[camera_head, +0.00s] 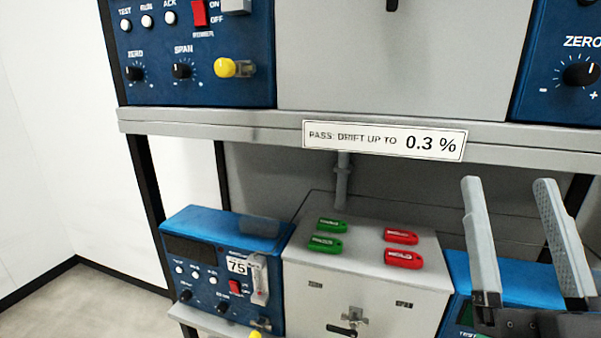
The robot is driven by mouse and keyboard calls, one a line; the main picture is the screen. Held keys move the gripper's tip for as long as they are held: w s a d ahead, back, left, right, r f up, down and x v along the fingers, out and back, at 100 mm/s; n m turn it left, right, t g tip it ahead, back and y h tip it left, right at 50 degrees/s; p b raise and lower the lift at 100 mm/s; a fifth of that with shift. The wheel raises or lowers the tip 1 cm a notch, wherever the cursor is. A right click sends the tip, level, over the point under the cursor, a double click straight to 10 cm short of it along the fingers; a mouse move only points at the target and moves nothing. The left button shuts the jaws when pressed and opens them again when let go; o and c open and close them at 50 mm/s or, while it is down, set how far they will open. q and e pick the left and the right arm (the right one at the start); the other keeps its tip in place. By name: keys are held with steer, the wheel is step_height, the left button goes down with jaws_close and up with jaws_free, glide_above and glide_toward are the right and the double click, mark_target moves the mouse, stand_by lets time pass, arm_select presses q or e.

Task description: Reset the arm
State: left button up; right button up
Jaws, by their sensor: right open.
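My right gripper (522,245) is at the lower right of the head view. Its two grey fingers point up and stand apart, with nothing between them. It is in front of a blue analyser (516,280) on the lower shelf, which it partly hides. My left gripper does not show.
A grey box (365,290) on the lower shelf carries green tags (325,244) and red tags (404,259). Left of it stands a blue analyser marked 75 (205,250). The upper shelf edge (220,125) bears a "PASS: DRIFT UP TO 0.3 %" label (384,141). Floor at lower left is clear.

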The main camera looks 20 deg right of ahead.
steer(key=a+r+n+t+y, duration=0.3)
steer(key=a+r+n+y, duration=0.4)
steer(key=y, duration=0.6)
arm_select(q)
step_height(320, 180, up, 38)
steer(key=p, duration=3.8)
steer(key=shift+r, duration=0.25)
arm_select(e)
step_height(320, 180, up, 36)
steer(key=m, duration=0.1)
steer(key=shift+a+r+m, duration=0.25)
steer(key=shift+a+m, duration=0.1)
steer(key=shift+m, duration=0.05)
arm_select(q)
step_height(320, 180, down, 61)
steer(key=b, duration=6)
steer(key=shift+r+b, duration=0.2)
steer(key=shift+b, duration=0.15)
arm_select(e)
step_height(320, 180, down, 61)
steer(key=shift+r, duration=0.2)
